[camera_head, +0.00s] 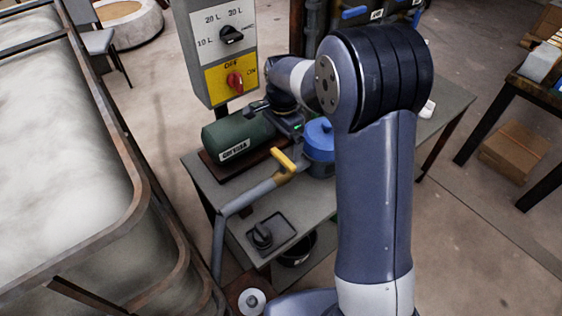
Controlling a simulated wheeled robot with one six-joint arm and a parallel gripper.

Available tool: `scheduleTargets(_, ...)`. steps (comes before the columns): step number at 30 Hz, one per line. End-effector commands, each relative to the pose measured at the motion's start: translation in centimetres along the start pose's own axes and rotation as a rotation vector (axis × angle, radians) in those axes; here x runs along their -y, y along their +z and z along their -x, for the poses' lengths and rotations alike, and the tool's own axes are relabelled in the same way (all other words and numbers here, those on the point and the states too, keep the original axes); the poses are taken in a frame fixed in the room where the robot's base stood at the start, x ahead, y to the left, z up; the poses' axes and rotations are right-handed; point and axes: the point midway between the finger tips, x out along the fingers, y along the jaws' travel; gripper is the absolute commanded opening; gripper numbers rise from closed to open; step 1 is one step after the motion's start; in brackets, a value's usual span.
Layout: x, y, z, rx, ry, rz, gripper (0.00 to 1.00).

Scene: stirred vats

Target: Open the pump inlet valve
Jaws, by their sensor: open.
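The yellow lever (283,160) of a valve sits on the grey pipe (245,198) that runs up from the vat side to the blue pump (319,141). The lever appears to lie across the pipe's line. My gripper (276,116) is open above the green motor (238,140), just beyond the lever and left of the blue pump. It appears apart from the lever. My wrist and forearm partly hide the gripper and the right side of the pump.
A control box (216,50) with a black selector and a red OFF/ON knob stands behind the motor. A large vat (150,190) fills the left. The grey bench (298,206) holds a small tray with a dark knob (262,237). A cardboard box (515,152) is right.

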Motion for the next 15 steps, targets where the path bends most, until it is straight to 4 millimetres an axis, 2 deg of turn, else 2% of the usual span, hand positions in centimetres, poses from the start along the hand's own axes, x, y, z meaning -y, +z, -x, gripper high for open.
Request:
scheduleTargets(9,-0.2,0.1,-5.7,0.003,0.006,0.001,1.00)
scheduleTargets(15,-0.1,0.0,-8.7,0.002,0.003,0.002,1.00)
